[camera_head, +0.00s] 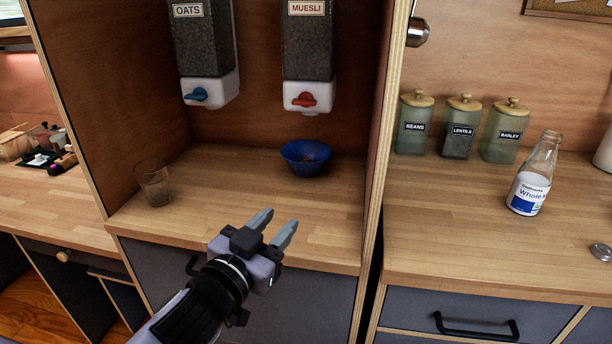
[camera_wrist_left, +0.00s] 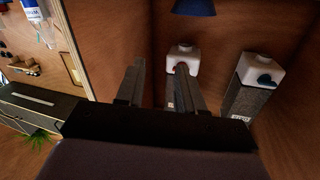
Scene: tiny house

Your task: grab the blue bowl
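My left gripper (camera_head: 276,222) is in front of the bowl and lower in the picture, near the counter's front edge. Its two fingers are apart with nothing between them, and they also stand apart in the left wrist view (camera_wrist_left: 157,80). It does not touch the bowl. My right gripper is not in view.
The oats dispenser (camera_head: 205,45) and muesli dispenser (camera_head: 307,40) hang above the counter. A clear glass (camera_head: 153,184) stands left of the bowl. The alcove's side panel (camera_head: 385,130) rises on the right. A milk bottle (camera_head: 530,180) and jars stand beyond it. Counter before the bowl is clear.

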